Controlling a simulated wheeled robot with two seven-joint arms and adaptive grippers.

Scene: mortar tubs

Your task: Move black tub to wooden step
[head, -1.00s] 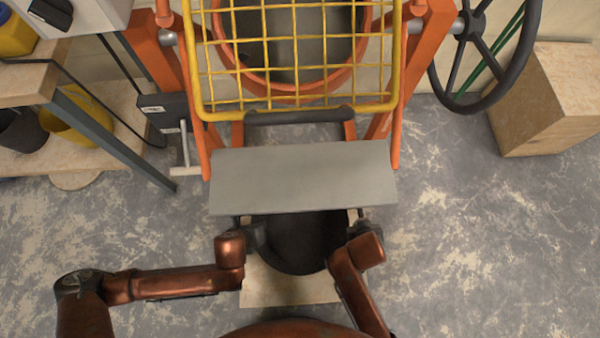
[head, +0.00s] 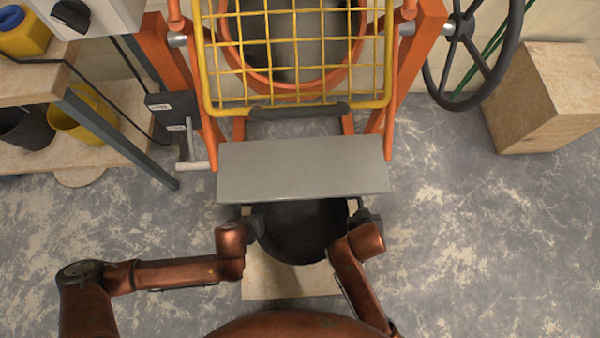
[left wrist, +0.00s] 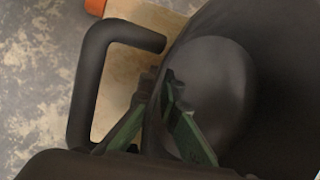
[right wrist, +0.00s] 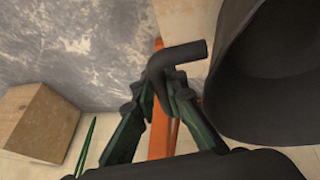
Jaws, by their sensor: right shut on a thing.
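The black tub (head: 300,235) stands over a pale wooden board, its back partly hidden by a grey plate. A wooden box (head: 545,95) that looks like the wooden step stands on the floor at the far right; it also shows in the right wrist view (right wrist: 35,120). My left gripper (head: 255,226) is at the tub's left side. In the left wrist view its green fingers (left wrist: 160,80) stand on either side of the tub wall, beside the handle; their grip is unclear. My right gripper (head: 362,222) is shut on the tub's right handle (right wrist: 185,55).
The grey plate (head: 303,167) overhangs the tub, below the orange mixer with its yellow grid (head: 295,60). A black handwheel (head: 470,45) is at upper right. A shelf with a yellow bucket (head: 80,120) is at left.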

